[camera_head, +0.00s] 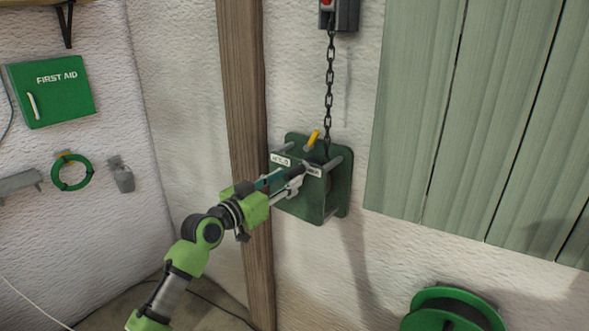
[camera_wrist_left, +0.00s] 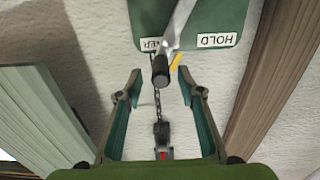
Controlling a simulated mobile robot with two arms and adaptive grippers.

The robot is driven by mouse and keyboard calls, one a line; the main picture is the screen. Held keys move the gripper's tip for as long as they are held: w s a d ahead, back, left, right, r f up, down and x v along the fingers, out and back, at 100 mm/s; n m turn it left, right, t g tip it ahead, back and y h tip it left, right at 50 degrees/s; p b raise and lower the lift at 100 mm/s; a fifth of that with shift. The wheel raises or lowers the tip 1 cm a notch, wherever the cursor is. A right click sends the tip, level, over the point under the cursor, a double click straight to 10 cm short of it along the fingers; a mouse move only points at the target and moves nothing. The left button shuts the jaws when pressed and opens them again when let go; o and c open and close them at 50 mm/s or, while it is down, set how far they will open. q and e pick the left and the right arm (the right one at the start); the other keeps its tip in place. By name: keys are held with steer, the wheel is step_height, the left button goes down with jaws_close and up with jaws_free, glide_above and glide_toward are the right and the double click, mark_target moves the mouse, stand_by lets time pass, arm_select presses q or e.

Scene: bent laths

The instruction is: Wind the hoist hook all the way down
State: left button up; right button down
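The green hoist winch (camera_head: 335,195) is on the wall beside the wooden post, with HOLD and LOWER labels on its front. A yellow lever (camera_head: 312,140) sticks up at its top; it also shows in the left wrist view (camera_wrist_left: 177,61). Its tip appears between the two labels. The metal crank arm (camera_wrist_left: 181,22) ends in a black grip (camera_wrist_left: 160,71). My left gripper (camera_head: 284,182) is open in front of the winch. In the left wrist view its fingertips (camera_wrist_left: 159,74) flank the grip with gaps on both sides. The chain (camera_head: 329,85) runs up; no hook is visible.
A dark box with a red part (camera_head: 341,13) is at the chain's upper end. Green boards (camera_head: 470,110) stand to the right and the wooden post (camera_head: 243,90) to the left. A green reel (camera_head: 452,308) is low at the right. The first aid box (camera_head: 52,92) hangs far left.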

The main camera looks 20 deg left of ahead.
mark_target(294, 174)
arm_select(q)
steer(key=shift+p+x, duration=0.4)
steer(key=shift+x, duration=1.85)
steer(key=shift+a, duration=0.1)
jaws_close()
